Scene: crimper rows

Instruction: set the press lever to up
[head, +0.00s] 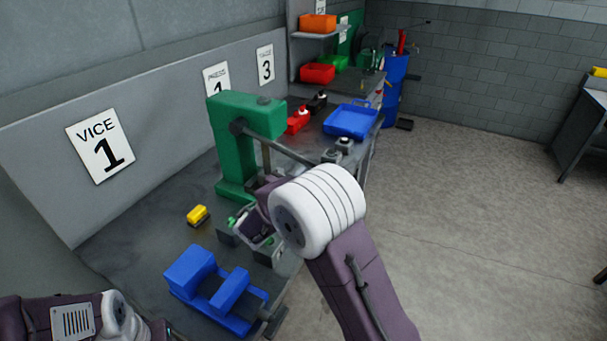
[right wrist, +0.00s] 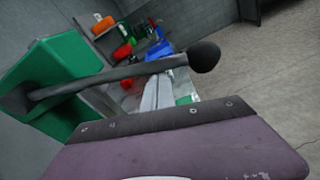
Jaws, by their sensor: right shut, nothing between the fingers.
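The green press (head: 236,108) stands on the bench along the wall. Its dark lever (head: 280,147) runs from a pivot on the press and slopes down to the right in the head view. In the right wrist view the lever (right wrist: 110,75) crosses in front of me, with a round black knob (right wrist: 205,56) at its free end. My right gripper (head: 262,198) is shut and empty, beside the press and close to the lever; my white wrist hides part of it. I cannot tell whether it touches the lever. My left gripper is out of view; only part of my left arm shows.
A blue vice-like fixture (head: 230,292) and a small yellow block (head: 198,215) lie on the near bench. Past the press are red blocks (head: 298,121) and a blue tray (head: 351,120). A blue drum (head: 395,80) stands behind.

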